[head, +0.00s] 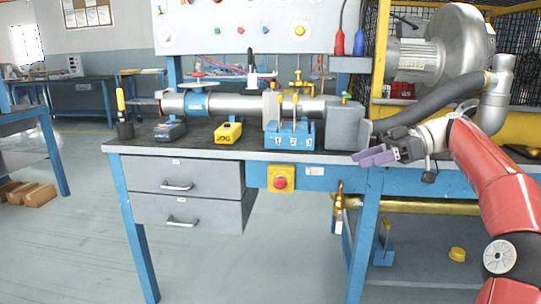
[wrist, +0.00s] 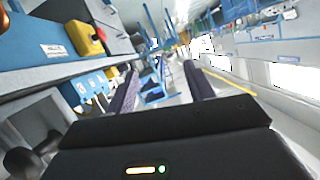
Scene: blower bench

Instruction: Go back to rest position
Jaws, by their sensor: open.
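My gripper (head: 372,156) is at the right end of the bench in the head view, just in front of the bench's front edge. Its purple fingers point left. In the wrist view its two fingers (wrist: 160,88) stand apart with nothing between them, so it is open and empty. My red arm reaches in from the right side of the head view.
The blue-framed bench (head: 215,145) carries a pipe assembly (head: 235,105), a yellow device (head: 228,132) and a numbered blue block (head: 290,135). A red button on a yellow box (head: 281,179) sits on its front. A blower (head: 455,50) stands behind my arm. The floor in front is clear.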

